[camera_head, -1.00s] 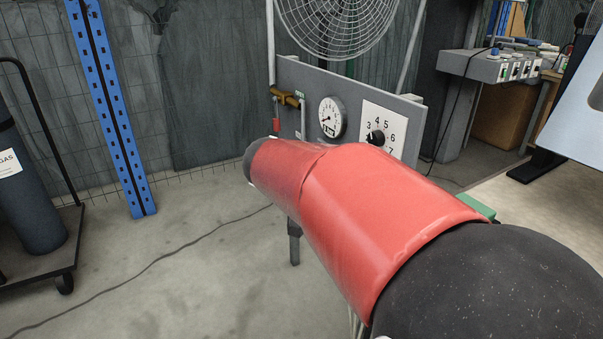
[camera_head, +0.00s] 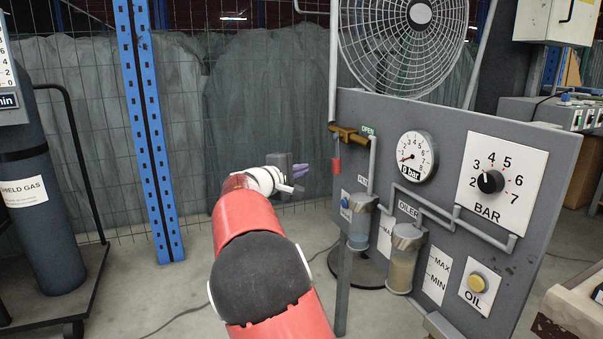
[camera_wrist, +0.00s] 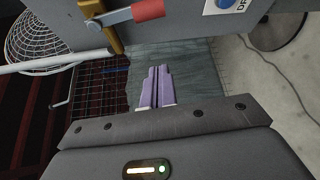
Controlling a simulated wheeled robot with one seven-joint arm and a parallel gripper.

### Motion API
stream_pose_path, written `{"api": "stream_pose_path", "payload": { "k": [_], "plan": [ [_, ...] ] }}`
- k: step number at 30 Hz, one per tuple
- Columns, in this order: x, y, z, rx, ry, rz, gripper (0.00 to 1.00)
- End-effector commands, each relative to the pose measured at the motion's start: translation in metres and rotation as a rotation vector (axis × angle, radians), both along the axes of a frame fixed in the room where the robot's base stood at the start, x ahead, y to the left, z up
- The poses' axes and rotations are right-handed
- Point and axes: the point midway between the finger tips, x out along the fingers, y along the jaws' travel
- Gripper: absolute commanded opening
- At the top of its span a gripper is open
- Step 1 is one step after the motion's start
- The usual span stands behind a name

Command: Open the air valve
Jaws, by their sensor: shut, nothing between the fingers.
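In the wrist view the brass valve body (camera_wrist: 113,32) and the red grip (camera_wrist: 148,9) show at the top, the lever lying across the pipe. My gripper (camera_head: 301,170) is to the left of the red grip, apart from it in the head view. Its purple fingers are together and empty, as the wrist view also shows (camera_wrist: 156,84).
The panel carries a pressure gauge (camera_head: 415,157) reading "0 bar", a BAR dial (camera_head: 490,182), an oiler (camera_head: 404,257) and an OIL button (camera_head: 478,283). A fan (camera_head: 405,45) stands behind. A blue post (camera_head: 149,130) and gas cylinder (camera_head: 28,200) are left.

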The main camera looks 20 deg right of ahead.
Motion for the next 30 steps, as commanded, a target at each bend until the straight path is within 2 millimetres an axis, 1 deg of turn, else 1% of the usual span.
{"api": "stream_pose_path", "payload": {
  "k": [1, 3, 11, 12, 15, 19, 24, 30],
  "plan": [
    [0.006, -0.011, -0.001, -0.002, 0.002, -0.004, 0.0],
    [0.014, -0.024, -0.002, -0.001, 0.002, -0.004, 0.0],
    [0.039, -0.064, -0.005, 0.002, 0.0, -0.003, 0.0],
    [0.031, -0.062, -0.005, 0.003, -0.001, 0.001, 0.0],
    [0.017, -0.065, -0.004, 0.005, 0.0, 0.0, 0.0],
    [0.005, -0.068, -0.002, 0.004, 0.0, 0.0, 0.0],
    [-0.001, -0.069, -0.001, 0.005, 0.0, 0.0, 0.0],
    [-0.001, -0.069, -0.001, 0.005, 0.0, 0.0, 0.0]
  ]
}}
